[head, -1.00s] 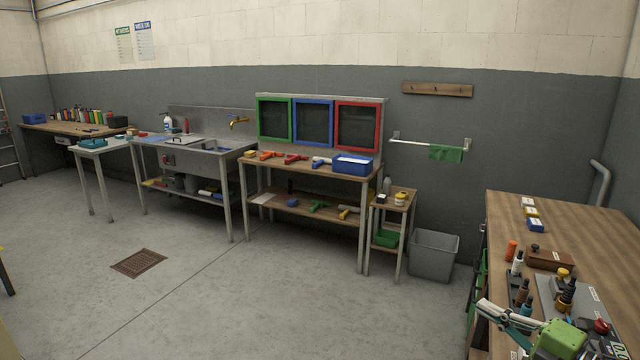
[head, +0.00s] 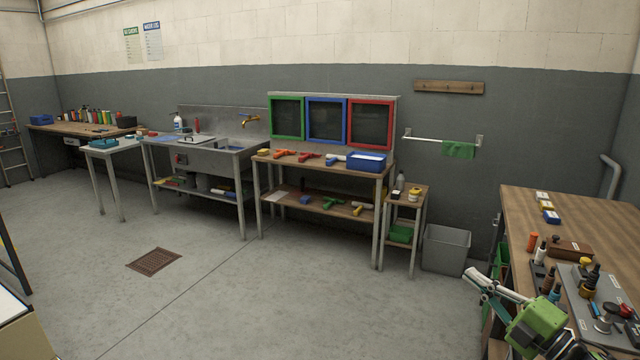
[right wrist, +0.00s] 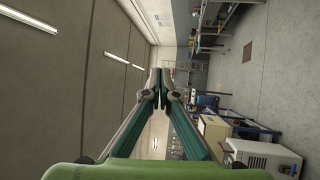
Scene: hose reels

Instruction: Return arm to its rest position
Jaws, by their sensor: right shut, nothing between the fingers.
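My right gripper (head: 477,280) shows at the lower right of the head view, beside the left edge of the wooden workbench (head: 575,222). Its green and white body is in the lower right corner. In the right wrist view my right gripper (right wrist: 160,84) has its two fingers together at the tips, with nothing between them. It points into open room. My left gripper is in neither view.
The workbench holds several bottles, a brown box (head: 570,249) and a grey plate (head: 590,300). A grey bin (head: 445,249) and a small side table (head: 405,192) stand behind. A floor drain (head: 154,261) lies in open concrete floor.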

